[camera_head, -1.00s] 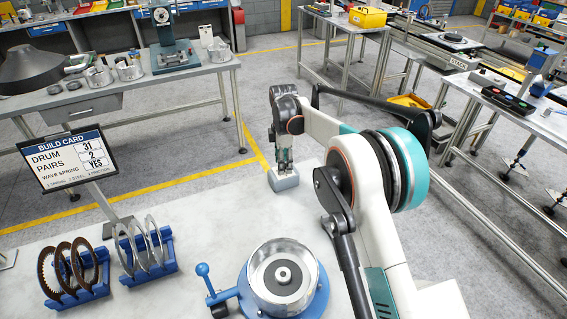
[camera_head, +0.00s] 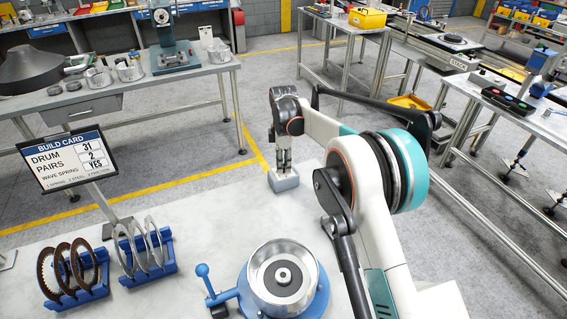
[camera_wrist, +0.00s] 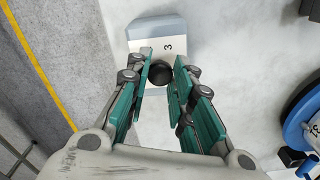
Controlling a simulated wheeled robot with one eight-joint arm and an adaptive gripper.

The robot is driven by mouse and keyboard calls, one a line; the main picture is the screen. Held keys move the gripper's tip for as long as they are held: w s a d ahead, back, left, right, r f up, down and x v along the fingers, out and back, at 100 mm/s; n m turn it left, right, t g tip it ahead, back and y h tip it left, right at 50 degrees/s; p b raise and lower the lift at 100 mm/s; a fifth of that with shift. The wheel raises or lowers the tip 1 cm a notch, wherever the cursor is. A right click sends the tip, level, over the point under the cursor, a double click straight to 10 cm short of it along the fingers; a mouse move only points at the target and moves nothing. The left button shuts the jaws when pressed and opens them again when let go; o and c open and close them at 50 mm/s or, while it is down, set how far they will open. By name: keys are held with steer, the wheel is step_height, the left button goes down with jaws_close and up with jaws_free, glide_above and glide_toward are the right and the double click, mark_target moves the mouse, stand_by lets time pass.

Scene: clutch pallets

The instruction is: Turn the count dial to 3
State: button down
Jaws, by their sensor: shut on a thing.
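The count dial is a small dark round knob (camera_wrist: 160,73) on a pale grey box (camera_wrist: 156,34), with a "3" printed above it in the wrist view. In the head view the box (camera_head: 284,184) sits near the far edge of the light worktop. My gripper (camera_wrist: 160,82) points down at the box, its teal-padded fingers on either side of the knob and shut on it. It also shows in the head view (camera_head: 284,166), where its fingers hide the knob. Any pointer mark on the knob is too small to tell.
A round metal drum (camera_head: 263,279) on a blue fixture with a lever stands at the front. Blue racks with brown rings (camera_head: 62,266) and steel rings (camera_head: 140,247) stand left. The build card (camera_head: 66,160) reads drum 31, pairs 2, wave spring yes.

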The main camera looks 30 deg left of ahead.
steer(key=m, duration=0.5)
steer(key=shift+m+b, duration=0.35)
steer(key=shift+m, duration=0.05)
steer(key=m, duration=1.1)
steer(key=shift+b, duration=0.3)
steer(key=m, duration=0.5)
steer(key=shift+m, duration=0.4)
steer(key=c, duration=1.4)
jaws_free()
steer(key=shift+o, duration=0.2)
steer(key=shift+r, duration=0.1)
step_height(320, 180, up, 12)
